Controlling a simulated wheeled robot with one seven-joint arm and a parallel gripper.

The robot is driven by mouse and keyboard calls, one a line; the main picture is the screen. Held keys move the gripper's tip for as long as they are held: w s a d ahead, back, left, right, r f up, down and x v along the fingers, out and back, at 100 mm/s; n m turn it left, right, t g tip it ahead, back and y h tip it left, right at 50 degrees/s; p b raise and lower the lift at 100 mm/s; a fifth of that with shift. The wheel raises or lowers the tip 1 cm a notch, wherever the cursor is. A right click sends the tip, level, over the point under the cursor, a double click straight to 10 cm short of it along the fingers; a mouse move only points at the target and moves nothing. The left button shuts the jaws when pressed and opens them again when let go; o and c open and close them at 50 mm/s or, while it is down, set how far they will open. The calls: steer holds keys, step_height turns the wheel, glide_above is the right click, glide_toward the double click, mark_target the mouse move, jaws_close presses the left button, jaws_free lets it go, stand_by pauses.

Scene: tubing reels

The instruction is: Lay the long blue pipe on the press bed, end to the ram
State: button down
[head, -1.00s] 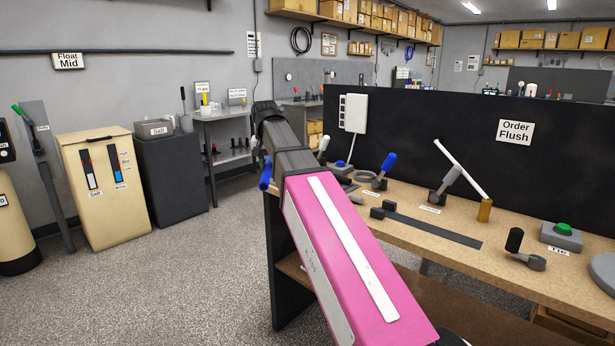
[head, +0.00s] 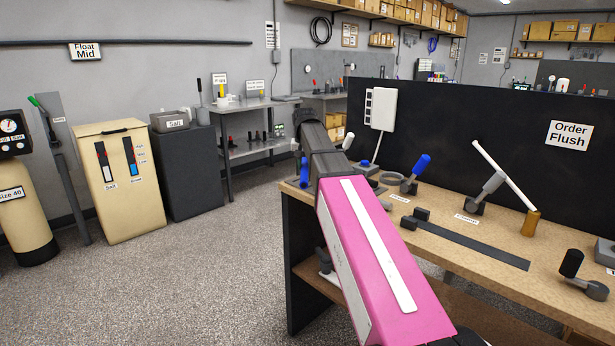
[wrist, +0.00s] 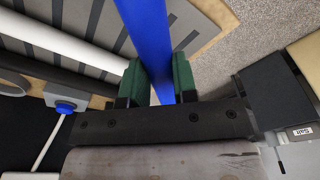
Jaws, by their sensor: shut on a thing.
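In the wrist view, my gripper (wrist: 158,78) has its green-padded fingers shut on the long blue pipe (wrist: 147,30), which runs up out of the frame. In the head view, my arm's own links hide the gripper; a short blue piece (head: 304,172) shows beside the arm's far end, probably part of the pipe. On the bench, a long dark flat strip (head: 475,245) with dark blocks at its left end may be the press bed; I cannot tell for sure. The pipe is not seen on it.
The bench (head: 450,205) carries a blue-handled lever (head: 415,173), a white rod on a grey lever (head: 505,175) and a black knob (head: 570,263). A black panel (head: 460,140) stands behind. Floor at left is clear. The wrist view shows a white pipe (wrist: 60,40) and a blue button (wrist: 65,107).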

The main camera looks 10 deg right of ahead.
steer(key=shift+w+d+f, duration=0.35)
steer(key=shift+w+d, duration=0.1)
steer(key=shift+f, duration=2.05)
steer(key=shift+f, duration=0.1)
steer(key=c, duration=0.9)
jaws_free()
